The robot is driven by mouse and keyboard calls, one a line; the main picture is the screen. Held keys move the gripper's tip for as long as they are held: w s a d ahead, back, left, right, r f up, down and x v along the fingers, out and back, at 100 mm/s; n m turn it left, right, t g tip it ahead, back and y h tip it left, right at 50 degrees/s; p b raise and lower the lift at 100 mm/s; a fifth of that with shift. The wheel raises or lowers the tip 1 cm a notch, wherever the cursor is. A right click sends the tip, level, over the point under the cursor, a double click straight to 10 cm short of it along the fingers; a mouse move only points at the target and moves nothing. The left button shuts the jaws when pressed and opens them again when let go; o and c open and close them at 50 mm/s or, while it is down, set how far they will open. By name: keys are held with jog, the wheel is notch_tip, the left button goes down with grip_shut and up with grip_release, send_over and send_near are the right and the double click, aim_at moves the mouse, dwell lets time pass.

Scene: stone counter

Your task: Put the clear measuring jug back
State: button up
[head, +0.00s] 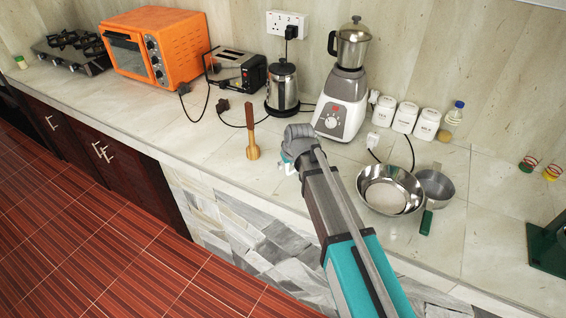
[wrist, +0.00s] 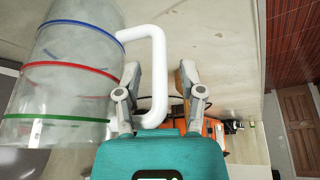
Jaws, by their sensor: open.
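The clear measuring jug (wrist: 68,95), with blue, red and green bands and a white handle (wrist: 158,75), fills the left of the wrist view. My gripper (wrist: 160,70) is open, with one finger on each side of the handle's outer bar. The handle shows between the fingers, and I cannot tell whether either finger touches it. In the head view my gripper (head: 287,163) is low over the counter's front part; the jug cannot be made out there, as my arm hides that area.
A wooden utensil (head: 252,140) stands just left of my gripper. Behind are a kettle (head: 283,88), a blender (head: 343,100), a toaster (head: 238,72) and an orange oven (head: 158,45). A steel bowl (head: 390,189) and a pan (head: 437,188) sit to the right. The counter's left front is clear.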

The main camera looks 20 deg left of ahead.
jog(key=shift+r, duration=0.2)
jog(key=p+v, duration=1.1)
jog(key=shift+s+d+r, duration=0.15)
jog(key=shift+s+r, duration=0.05)
jog(key=shift+r, duration=0.15)
dwell(1.0)
jog(key=d+f+m+h, duration=0.15)
jog(key=d+m, duration=0.35)
jog(key=d, duration=1.9)
jog(key=s+d+m+g+h, duration=0.1)
jog(key=s+d+m, duration=0.1)
jog(key=d, duration=0.7)
jog(key=s+d+m+g+h, duration=0.1)
jog(key=s+d+m, duration=0.2)
jog(key=d, duration=0.7)
jog(key=shift+s+g, duration=0.4)
jog(key=shift+s, duration=0.5)
jog(key=shift+a, duration=0.15)
